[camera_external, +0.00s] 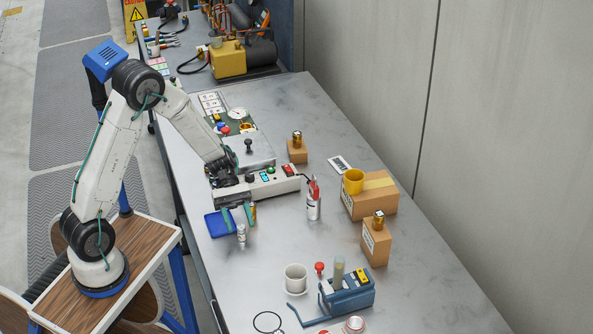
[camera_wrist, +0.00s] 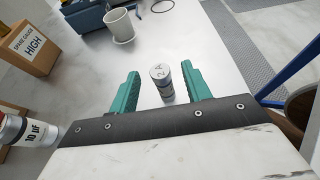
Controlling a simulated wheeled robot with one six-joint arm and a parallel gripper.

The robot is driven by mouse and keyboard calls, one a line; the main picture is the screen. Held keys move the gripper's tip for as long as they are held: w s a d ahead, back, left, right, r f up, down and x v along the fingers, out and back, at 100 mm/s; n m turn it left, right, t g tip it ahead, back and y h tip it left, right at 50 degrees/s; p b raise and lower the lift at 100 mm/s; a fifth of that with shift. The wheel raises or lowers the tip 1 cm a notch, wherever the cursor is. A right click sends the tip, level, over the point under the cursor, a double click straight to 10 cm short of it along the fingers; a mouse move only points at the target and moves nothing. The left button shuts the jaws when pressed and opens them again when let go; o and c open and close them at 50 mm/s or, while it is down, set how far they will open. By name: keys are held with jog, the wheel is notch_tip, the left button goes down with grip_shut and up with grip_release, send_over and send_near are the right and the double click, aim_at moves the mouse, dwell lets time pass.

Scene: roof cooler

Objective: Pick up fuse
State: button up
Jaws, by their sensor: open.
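The fuse, a small silver-white cylinder marked "2 A" (camera_wrist: 161,84), stands upright on the grey bench in the wrist view. In the external view it shows as a small pale cylinder (camera_external: 241,236) just in front of my gripper. My gripper (camera_external: 238,217) points down over the bench.
A silver canister (camera_external: 314,208) and a grey device (camera_external: 271,187) stand nearby. A white mug (camera_external: 296,279) and blue fixture (camera_external: 348,297) are nearer the front. Bench between is clear.

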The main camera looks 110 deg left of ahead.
aim_at(242, 235)
jog(key=x, duration=0.2)
jog(key=shift+w+d+f, duration=0.1)
jog(key=shift+w+d, duration=0.05)
jog(key=shift+d, duration=0.05)
grip_shut()
